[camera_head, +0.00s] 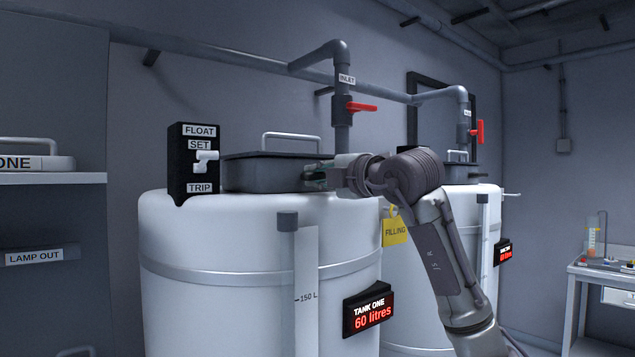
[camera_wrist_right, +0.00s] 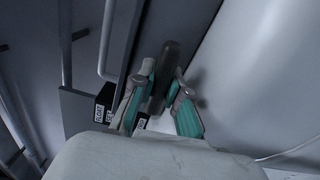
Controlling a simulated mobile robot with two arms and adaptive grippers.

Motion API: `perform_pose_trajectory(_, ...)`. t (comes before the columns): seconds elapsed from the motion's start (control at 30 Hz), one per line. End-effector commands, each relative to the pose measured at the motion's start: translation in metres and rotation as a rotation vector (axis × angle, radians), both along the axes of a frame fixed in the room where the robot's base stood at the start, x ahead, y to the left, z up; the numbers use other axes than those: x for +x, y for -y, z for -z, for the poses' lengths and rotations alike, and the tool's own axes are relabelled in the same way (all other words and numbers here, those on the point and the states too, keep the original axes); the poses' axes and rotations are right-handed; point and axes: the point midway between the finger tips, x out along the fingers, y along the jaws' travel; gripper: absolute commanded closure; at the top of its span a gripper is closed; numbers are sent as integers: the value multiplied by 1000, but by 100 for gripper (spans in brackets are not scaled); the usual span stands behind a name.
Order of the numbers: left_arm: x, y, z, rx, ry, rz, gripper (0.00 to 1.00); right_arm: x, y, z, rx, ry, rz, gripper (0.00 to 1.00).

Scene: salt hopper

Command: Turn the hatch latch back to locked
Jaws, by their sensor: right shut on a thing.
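The grey hatch (camera_head: 265,174) with its pale bar handle (camera_head: 290,136) sits on top of the white tank one (camera_head: 225,240) and looks shut. My right gripper (camera_head: 318,179) reaches in from the right to the hatch's right end. In the right wrist view the latch is a dark bar (camera_wrist_right: 168,62) beside the hatch edge, running up between the fingers. The right gripper (camera_wrist_right: 162,88) is shut on it. In the head view the gripper covers the latch, so its exact angle there is hidden. My left gripper is not in view.
A black float box (camera_head: 180,160) with a white lever stands left of the hatch. The inlet pipe (camera_head: 342,130) with a red valve handle rises behind my gripper. A yellow tag (camera_head: 395,231) hangs below my arm. A second tank (camera_head: 490,230) stands at right.

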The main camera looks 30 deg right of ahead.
Motion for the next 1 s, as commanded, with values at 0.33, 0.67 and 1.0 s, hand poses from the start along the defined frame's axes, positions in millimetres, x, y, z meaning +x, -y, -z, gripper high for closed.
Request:
perform_pose_trajectory(0.33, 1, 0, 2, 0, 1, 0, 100, 1, 0, 1, 39, -7, 0, 100)
perform_pose_trajectory(0.67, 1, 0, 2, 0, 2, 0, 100, 0, 0, 1, 38, -6, 0, 73)
perform_pose_trajectory(1.0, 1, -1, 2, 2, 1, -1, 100, -3, 0, 0, 36, -3, 0, 73)
